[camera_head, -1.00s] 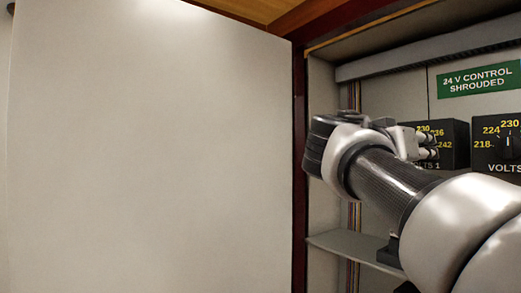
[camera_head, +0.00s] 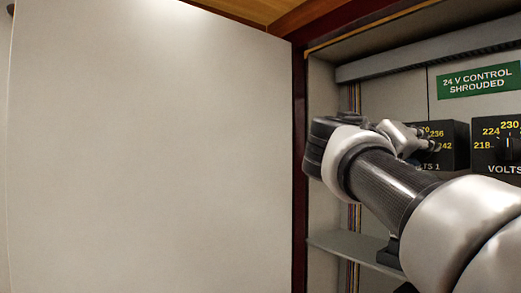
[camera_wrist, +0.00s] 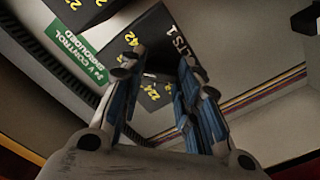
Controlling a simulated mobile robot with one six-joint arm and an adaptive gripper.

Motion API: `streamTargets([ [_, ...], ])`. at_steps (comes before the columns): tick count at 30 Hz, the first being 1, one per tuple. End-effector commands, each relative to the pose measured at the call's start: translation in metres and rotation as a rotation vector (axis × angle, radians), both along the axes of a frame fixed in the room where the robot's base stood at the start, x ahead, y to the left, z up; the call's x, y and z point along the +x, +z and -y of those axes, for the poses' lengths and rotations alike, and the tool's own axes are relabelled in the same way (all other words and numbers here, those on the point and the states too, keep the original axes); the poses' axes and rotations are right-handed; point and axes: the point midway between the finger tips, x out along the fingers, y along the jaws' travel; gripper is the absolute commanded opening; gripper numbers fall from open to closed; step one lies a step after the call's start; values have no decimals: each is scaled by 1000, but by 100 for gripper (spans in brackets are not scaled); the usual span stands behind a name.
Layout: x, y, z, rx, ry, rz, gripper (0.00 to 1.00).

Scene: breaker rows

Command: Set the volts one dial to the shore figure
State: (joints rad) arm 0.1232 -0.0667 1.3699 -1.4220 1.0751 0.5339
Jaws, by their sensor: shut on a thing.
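The volts one dial is a black box (camera_head: 455,147) with yellow figures in the head view. Its 236 and 242 show, and 230 is partly covered by my gripper (camera_head: 429,140). In the wrist view the black VOLTS 1 face (camera_wrist: 158,32) lies between and beyond the fingers of my gripper (camera_wrist: 160,66). The fingers are shut on the dial's knob, which they mostly hide, so I cannot tell which figure it points to.
A second volts dial (camera_head: 497,146) stands just to the right. A green sign (camera_head: 479,79) reading "24 V CONTROL SHROUDED" hangs above. A large pale panel (camera_head: 150,150) fills the left, and a grey shelf (camera_head: 345,247) lies below.

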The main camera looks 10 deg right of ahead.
Motion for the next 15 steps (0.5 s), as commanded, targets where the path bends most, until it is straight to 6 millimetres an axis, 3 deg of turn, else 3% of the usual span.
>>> streamTargets([
  [15,0,0,0,-54,0,-131,6],
])
